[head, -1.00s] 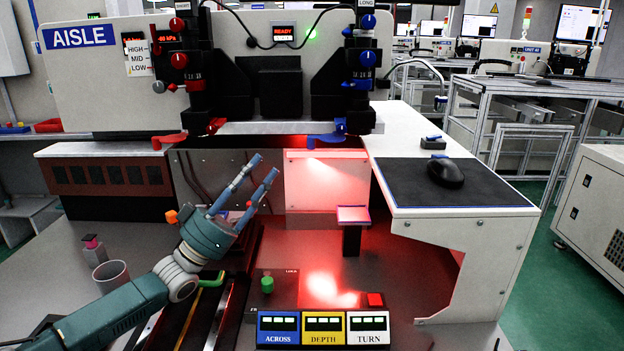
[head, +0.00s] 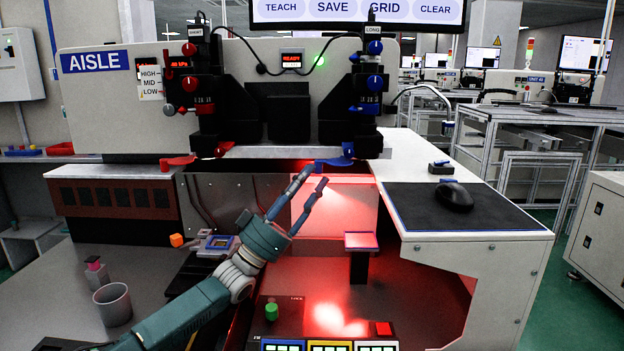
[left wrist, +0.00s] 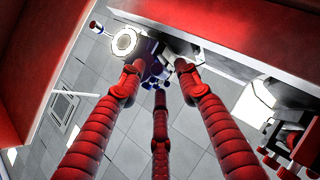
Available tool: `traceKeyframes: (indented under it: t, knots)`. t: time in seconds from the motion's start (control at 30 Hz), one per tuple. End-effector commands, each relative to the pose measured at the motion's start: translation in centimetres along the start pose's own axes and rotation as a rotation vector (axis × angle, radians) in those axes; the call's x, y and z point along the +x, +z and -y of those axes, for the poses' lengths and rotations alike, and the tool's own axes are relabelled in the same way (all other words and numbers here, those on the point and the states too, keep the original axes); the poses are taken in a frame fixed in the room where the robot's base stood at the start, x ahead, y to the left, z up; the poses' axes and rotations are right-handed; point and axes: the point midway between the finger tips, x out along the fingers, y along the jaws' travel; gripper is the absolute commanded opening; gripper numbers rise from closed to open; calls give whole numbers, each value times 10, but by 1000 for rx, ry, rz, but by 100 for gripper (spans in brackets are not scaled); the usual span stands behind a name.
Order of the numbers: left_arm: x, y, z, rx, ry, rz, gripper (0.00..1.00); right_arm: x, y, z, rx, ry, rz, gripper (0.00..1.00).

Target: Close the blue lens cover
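The blue lens cover (head: 335,162) is a flat blue flap under the right-hand, blue-knobbed camera unit (head: 366,95). It sticks out to the left from below that unit. My left gripper (head: 316,175) reaches up from the lower left, its fingertips just below and beside the cover's left end. Its fingers are apart with nothing seen between them; whether one touches the cover cannot be told. In the left wrist view the three red-lit fingers (left wrist: 158,78) point up past a white ring light (left wrist: 125,42), with blue parts near their tips. My right gripper is not in view.
A similar red cover (head: 178,160) hangs under the left, red-knobbed unit. A grey cup (head: 112,304) is at left. A dark mat with a mouse (head: 455,197) lies at right.

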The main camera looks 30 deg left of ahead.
Motion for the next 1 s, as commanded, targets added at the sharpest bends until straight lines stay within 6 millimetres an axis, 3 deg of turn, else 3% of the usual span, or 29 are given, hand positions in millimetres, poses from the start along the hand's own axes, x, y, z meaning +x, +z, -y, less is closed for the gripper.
traceKeyframes:
  t: [0.13,0.43,0.47,0.63,1.0]
  knots:
    - [11,1,0,1,1,-1,33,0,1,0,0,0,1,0]
    - [13,2,0,1,0,2,33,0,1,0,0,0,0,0]
    - [13,2,0,1,0,1,31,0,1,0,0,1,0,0]
    - [13,1,0,0,-1,2,0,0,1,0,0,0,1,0]
    - [13,0,1,0,-5,1,0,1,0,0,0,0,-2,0]
